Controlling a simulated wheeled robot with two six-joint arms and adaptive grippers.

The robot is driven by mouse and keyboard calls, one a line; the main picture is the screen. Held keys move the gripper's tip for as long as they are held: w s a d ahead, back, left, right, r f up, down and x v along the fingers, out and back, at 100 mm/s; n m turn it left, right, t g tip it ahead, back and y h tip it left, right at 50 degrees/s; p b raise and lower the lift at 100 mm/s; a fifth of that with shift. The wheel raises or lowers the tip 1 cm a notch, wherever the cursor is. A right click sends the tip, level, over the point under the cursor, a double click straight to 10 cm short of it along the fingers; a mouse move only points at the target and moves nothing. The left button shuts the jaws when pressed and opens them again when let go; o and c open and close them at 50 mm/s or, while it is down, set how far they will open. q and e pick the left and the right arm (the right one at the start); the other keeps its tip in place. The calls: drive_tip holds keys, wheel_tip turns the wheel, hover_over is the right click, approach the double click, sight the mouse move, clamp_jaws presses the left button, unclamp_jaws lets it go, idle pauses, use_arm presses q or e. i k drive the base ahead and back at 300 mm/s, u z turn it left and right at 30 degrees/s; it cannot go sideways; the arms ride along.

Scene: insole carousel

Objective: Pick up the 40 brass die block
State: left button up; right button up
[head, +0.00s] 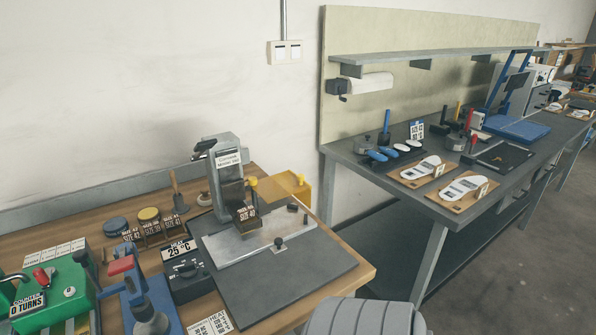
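A block with a "SIZE 40" label (247,213) sits at the front of the grey upright press (222,172), low over its pale metal base plate (250,246). Its face looks dark brown with pale lettering; whether it is clamped or just resting there I cannot tell. Several similar labelled blocks stand in a row left of the press, among them a "SIZE 42" block (131,235). Neither of my grippers is in view.
A dark control box (187,275) showing 25 °C stands left of the plate. A green counter machine (55,295) and a blue tool (135,295) are further left. A yellow box (288,188) is behind right. The dark mat (300,285) in front is clear.

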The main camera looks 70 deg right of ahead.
sight(245, 215)
drive_tip(key=z, duration=4.15)
drive_tip(key=i, duration=2.2)
drive_tip(key=u, duration=3.5)
